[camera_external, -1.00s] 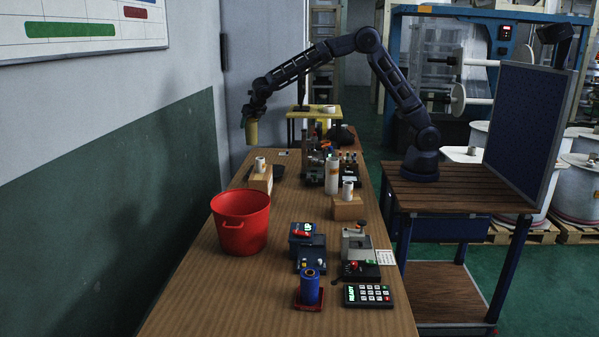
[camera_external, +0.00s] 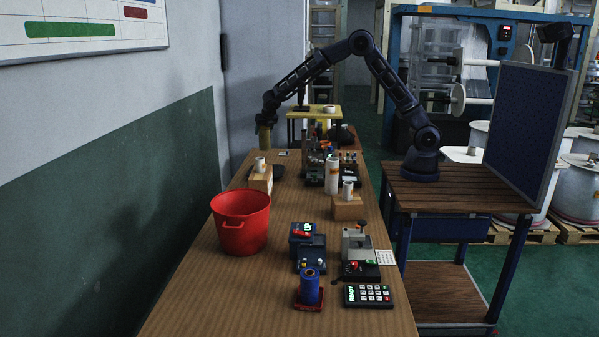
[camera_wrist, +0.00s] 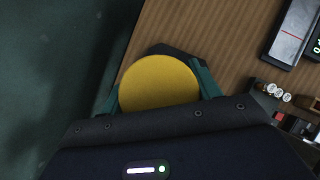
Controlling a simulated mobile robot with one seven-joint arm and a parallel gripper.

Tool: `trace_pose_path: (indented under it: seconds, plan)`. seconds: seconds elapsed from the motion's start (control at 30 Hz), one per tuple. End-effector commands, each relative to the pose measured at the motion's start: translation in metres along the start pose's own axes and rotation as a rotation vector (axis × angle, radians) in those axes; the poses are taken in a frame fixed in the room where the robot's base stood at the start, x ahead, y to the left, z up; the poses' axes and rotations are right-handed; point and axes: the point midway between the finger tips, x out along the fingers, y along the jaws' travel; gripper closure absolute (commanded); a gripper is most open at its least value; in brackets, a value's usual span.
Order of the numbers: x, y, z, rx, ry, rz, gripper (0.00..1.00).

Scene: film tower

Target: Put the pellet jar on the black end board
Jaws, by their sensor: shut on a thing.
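My gripper (camera_external: 266,126) is shut on the pellet jar (camera_external: 265,139), a yellowish cylinder held upright near the far left end of the long table. In the wrist view the jar's round yellow top (camera_wrist: 159,84) sits between the teal fingers of my gripper (camera_wrist: 159,96). A dark flat edge, seemingly the black end board (camera_wrist: 180,52), shows just beyond the jar in the wrist view, and the jar hides most of it. In the external view a wooden block hides much of that area, so I cannot tell the gap below the jar.
A wooden block with a white roll (camera_external: 260,165) stands in front of the jar. A white bottle (camera_external: 332,174) and several small devices stand to the right. A red bucket (camera_external: 241,222) is nearer. A yellow stand (camera_external: 318,111) is beyond. The wall is close on the left.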

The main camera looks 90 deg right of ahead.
Motion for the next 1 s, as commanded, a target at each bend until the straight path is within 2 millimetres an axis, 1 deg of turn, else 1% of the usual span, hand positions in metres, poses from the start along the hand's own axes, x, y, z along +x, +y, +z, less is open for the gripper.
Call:
trace_pose_path:
  seconds: [0.03, 0.1, 0.3, 0.57, 0.83, 0.9, 1.0]
  plan:
    - [0.011, 0.000, -0.007, -0.002, 0.001, -0.003, 0.70]
    - [0.023, 0.000, -0.015, -0.003, 0.000, -0.002, 0.70]
    - [0.053, 0.000, -0.034, -0.001, 0.000, -0.002, 0.70]
    - [0.066, 0.000, -0.042, -0.001, -0.001, -0.001, 0.70]
    - [0.094, 0.000, -0.060, -0.002, 0.000, -0.001, 0.70]
    - [0.098, 0.001, -0.063, -0.001, -0.001, 0.000, 0.70]
    - [0.098, 0.001, -0.063, 0.001, -0.002, 0.001, 0.70]
